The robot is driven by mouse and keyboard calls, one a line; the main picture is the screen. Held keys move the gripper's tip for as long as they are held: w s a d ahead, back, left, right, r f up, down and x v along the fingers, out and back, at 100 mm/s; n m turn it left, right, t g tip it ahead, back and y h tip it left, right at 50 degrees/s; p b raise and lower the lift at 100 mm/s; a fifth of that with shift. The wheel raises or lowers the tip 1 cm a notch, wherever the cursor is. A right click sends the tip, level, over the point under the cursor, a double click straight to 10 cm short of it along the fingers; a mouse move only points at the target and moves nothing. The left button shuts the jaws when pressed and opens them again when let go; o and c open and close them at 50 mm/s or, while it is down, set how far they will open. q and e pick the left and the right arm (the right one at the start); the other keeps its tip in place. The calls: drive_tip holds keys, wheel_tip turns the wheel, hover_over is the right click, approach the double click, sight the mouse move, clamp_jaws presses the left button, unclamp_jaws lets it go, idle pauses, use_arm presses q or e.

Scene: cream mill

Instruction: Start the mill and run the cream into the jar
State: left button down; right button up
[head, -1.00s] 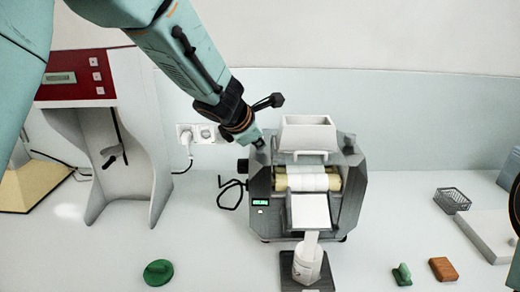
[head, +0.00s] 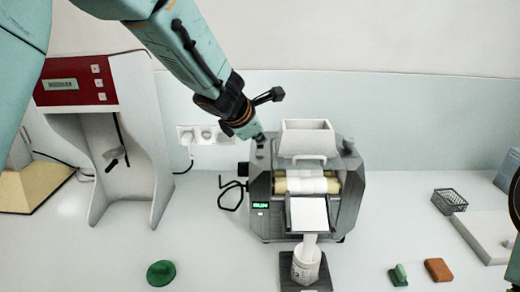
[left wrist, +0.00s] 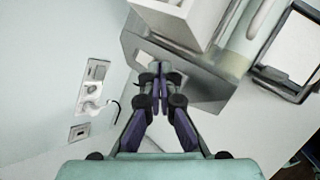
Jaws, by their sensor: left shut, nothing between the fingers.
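The grey mill (head: 350,195) stands on the bench with a white hopper (head: 307,138) on top. Its rollers (head: 306,185) are white in the middle and yellowish at the ends. A pale sloping apron (head: 309,213) ends in a narrow white spout over the white jar (head: 306,266). I cannot tell whether cream is running. A small green display (head: 261,205) is lit on the mill's left front. My left gripper (head: 259,138) is shut and empty at the mill's upper left corner; its closed fingertips (left wrist: 159,72) show over the mill in the left wrist view.
The jar stands on a dark plate (head: 290,284). A green round lid-like piece (head: 161,273), a green block (head: 398,275) and an orange block (head: 438,270) lie in front. A red-panelled machine (head: 75,80) stands left, a wire basket (head: 449,201) right. Wall sockets (head: 203,134) are behind.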

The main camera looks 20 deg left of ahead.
sight(258, 155)
use_arm(q)
wheel_tip(258, 155, up, 4)
drive_tip(key=p, duration=0.3)
drive_tip(key=shift+s+r, duration=0.1)
drive_tip(key=shift+f, duration=0.2)
idle(0.4)
